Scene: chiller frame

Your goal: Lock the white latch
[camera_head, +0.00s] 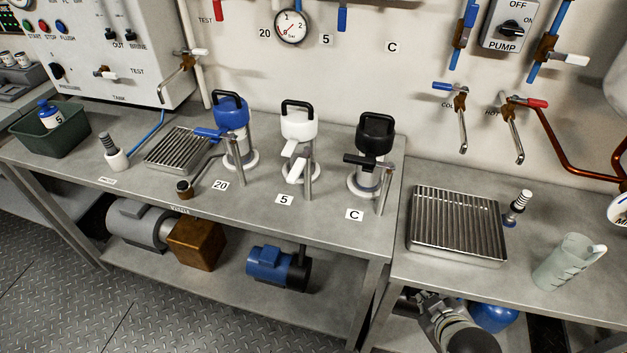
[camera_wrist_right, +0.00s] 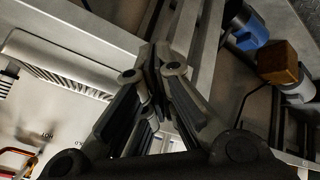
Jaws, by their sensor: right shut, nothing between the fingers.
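The white filter housing (camera_head: 299,124) with a black top handle stands on the bench between a blue one and a black one. Its white latch lever (camera_head: 296,149) is on the front near the top, tilted down toward the lower left. Label 5 lies in front of it. My right gripper (camera_head: 424,305) is low at the bottom of the head view, by the gap between the two benches, well right of and below the white latch. It is shut and empty; its fingers (camera_wrist_right: 158,62) fill the middle of the right wrist view. My left gripper is not in view.
The blue housing (camera_head: 230,115) with its blue lever is left of the white one; the black housing (camera_head: 375,138) is right. A ribbed drain tray (camera_head: 455,222) and a clear jug (camera_head: 568,262) are on the right bench. The bench front edge lies between my gripper and the housings.

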